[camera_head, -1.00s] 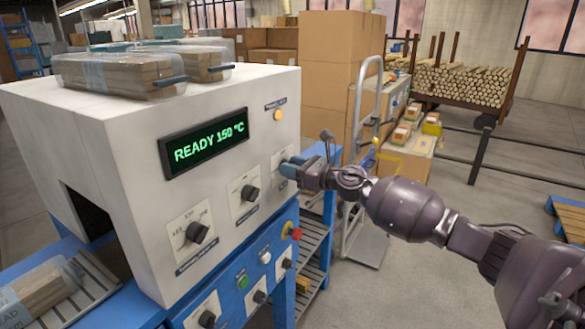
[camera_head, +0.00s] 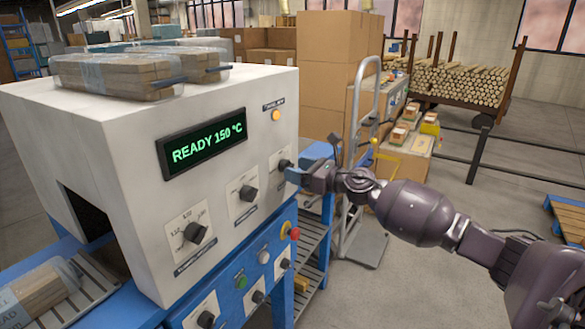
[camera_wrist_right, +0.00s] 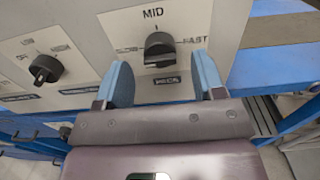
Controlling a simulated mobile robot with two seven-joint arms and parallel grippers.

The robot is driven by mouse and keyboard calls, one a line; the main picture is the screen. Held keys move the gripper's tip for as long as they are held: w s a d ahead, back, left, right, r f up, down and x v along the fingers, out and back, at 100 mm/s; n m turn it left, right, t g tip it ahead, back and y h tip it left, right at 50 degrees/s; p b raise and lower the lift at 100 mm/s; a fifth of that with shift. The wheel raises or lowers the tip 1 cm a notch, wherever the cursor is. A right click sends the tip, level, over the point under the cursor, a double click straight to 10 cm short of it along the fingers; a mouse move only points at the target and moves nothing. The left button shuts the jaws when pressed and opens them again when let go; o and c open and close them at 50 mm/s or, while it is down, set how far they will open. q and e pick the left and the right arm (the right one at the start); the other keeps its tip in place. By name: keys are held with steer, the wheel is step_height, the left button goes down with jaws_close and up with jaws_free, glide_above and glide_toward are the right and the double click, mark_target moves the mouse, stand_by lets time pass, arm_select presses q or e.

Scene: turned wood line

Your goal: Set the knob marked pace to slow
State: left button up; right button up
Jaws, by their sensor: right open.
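The pace knob (camera_head: 285,164) is the dark rotary knob at the right end of the upper row on the white machine's front. My right gripper (camera_head: 298,174) is just off the panel. In the right wrist view its blue fingers (camera_wrist_right: 166,84) are open, one each side below the knob, with nothing between them. My left gripper is out of view.
Two other dark knobs (camera_head: 248,193) (camera_head: 195,232) sit left of it. Below are a red button (camera_head: 294,233), a green button (camera_head: 241,281) and more knobs on the blue panel. The display (camera_head: 203,142) reads READY 150 °C. A hand truck (camera_head: 362,150) stands behind my right arm.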

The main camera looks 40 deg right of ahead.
steer(key=v, duration=0.8)
steer(key=shift+s, duration=0.15)
stand_by(0.5)
steer(key=s+a+f+m+h+p, duration=0.1)
steer(key=s+a+f+m+h, duration=0.2)
steer(key=f+m, duration=0.5)
steer(key=s+a+f+m+g+h, duration=0.1)
steer(key=s+a+f+m+h, duration=0.2)
steer(key=m, duration=0.9)
steer(key=s+a+f+m+h+p, duration=0.15)
steer(key=s+f+m, duration=0.4)
steer(key=m, duration=0.55)
steer(key=s+a+f+m+g, duration=0.2)
steer(key=s+a+f+m, duration=0.2)
steer(key=s, duration=0.5)
steer(key=s+a+f+m+g, duration=0.2)
steer(key=s+a+f+m, duration=0.2)
steer(key=s+a+f, duration=0.3)
steer(key=shift+s+a+f+g+y+p, duration=0.3)
steer(key=shift+s+a+f+y+p, duration=0.1)
steer(key=shift+s+a, duration=0.65)
